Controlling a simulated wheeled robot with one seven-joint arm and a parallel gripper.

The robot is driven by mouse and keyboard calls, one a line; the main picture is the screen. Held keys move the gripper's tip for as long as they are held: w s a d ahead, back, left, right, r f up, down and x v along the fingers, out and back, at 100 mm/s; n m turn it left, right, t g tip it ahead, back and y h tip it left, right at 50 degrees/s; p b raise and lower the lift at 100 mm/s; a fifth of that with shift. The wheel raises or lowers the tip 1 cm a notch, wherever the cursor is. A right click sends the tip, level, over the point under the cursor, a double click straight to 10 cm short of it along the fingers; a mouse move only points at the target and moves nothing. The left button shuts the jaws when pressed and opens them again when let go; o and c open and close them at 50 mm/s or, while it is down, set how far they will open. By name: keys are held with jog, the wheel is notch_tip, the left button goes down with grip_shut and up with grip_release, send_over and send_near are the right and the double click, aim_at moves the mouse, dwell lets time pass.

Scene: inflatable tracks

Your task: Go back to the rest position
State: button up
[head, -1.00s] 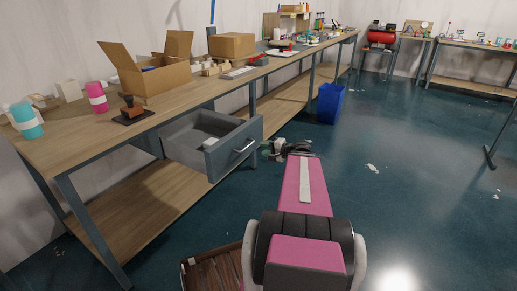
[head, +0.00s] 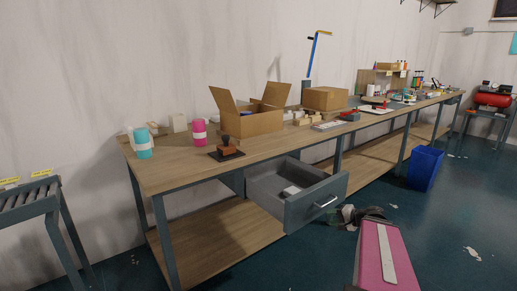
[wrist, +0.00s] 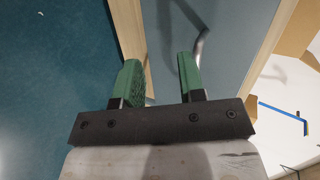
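My gripper (wrist: 160,64) shows in the wrist view with two green fingers set apart. It is open, with nothing between the fingers. The long workbench (head: 165,178) runs from the left front to the far right. Its grey drawer (head: 315,208) is pulled open, with a small white object (head: 291,190) inside.
On the bench are an open cardboard box (head: 257,123), a closed box (head: 325,98), cups and a stamp-like tool (head: 226,147). A blue bin (head: 425,168) stands beyond the drawer. A roller stand (head: 30,198) is at left.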

jog(key=s+a+f+n+g+h, duration=0.3)
jog(key=a+f+n+g+h, duration=0.1)
jog(key=a, duration=0.3)
jog(key=s+a+f+n+g+h, duration=0.4)
jog(key=a+f+h, duration=0.1)
jog(key=a, duration=0.3)
jog(key=shift+s+g, duration=0.25)
jog(key=shift+g, duration=0.15)
